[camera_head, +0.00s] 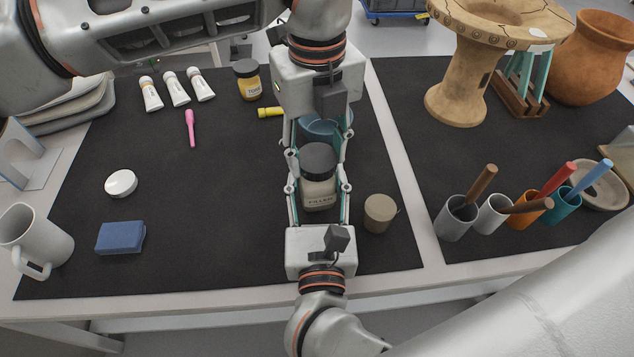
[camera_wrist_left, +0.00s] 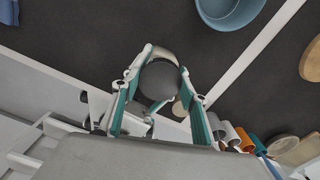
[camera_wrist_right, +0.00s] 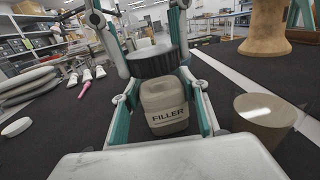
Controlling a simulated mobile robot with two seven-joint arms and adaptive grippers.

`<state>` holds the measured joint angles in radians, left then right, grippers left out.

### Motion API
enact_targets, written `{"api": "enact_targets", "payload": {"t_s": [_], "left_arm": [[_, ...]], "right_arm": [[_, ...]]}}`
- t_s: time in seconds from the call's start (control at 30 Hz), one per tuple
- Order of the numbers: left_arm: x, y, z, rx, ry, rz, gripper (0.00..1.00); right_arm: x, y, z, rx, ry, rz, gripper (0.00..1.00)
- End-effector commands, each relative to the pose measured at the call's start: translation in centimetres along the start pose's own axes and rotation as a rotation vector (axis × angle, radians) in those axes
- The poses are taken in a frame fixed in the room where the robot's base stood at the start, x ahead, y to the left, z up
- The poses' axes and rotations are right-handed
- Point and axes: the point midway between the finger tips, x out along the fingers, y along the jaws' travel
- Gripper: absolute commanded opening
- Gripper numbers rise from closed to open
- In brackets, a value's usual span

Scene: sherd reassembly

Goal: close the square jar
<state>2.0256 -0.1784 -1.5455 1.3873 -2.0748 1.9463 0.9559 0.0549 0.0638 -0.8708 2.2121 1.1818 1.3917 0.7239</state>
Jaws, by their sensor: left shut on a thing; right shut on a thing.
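The square jar (camera_head: 319,195) is a pale beige jar labelled FILLER, upright at the middle of the dark mat. My right gripper (camera_head: 319,190), at the near side, is shut on its body; the jar also shows in the right wrist view (camera_wrist_right: 165,108). The dark round lid (camera_head: 318,158) is over the jar's mouth, held by my left gripper (camera_head: 318,148) from the far side. In the left wrist view the lid (camera_wrist_left: 158,80) is between the fingers. In the right wrist view the lid (camera_wrist_right: 152,63) looks offset to the left; whether it is seated is unclear.
A beige round container (camera_head: 380,214) stands close to the right of the jar. A blue bowl (camera_head: 325,127) is behind, partly hidden by my left gripper. A white lid (camera_head: 121,183), a blue block (camera_head: 120,238) and a mug (camera_head: 36,240) are at left. Cups with tools stand at right.

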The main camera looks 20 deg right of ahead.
Motion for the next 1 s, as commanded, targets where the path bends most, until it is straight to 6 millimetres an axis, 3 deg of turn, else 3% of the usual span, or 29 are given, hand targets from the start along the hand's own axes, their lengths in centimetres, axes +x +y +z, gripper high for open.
{"api": "enact_targets", "payload": {"t_s": [0.4, 0.57, 0.87, 0.9, 0.93, 1.0], "left_arm": [[0.02, 0.03, 0.02, 0.693, -0.001, 0.002, 0.18], [0.06, 0.01, 0.01, 0.793, 0.000, 0.001, 0.18], [0.07, 0.00, -0.01, 0.801, 0.000, 0.000, 0.18], [0.07, 0.00, -0.01, 0.800, 0.000, 0.000, 0.54], [0.07, 0.00, -0.01, 0.800, 0.000, 0.000, 0.60], [0.06, 0.00, -0.01, 0.800, 0.000, 0.000, 0.60]], "right_arm": [[0.01, 0.01, 0.03, 0.000, -0.001, 0.000, 0.00], [0.01, 0.00, 0.03, 0.000, -0.001, 0.000, 0.00], [0.00, 0.00, 0.03, 0.000, -0.001, 0.000, 0.00], [0.00, 0.00, 0.03, 0.000, -0.001, 0.000, 0.00], [0.00, 0.00, 0.03, 0.000, -0.001, 0.000, 0.00], [0.00, 0.00, 0.03, 0.000, -0.001, 0.000, 0.00]]}}
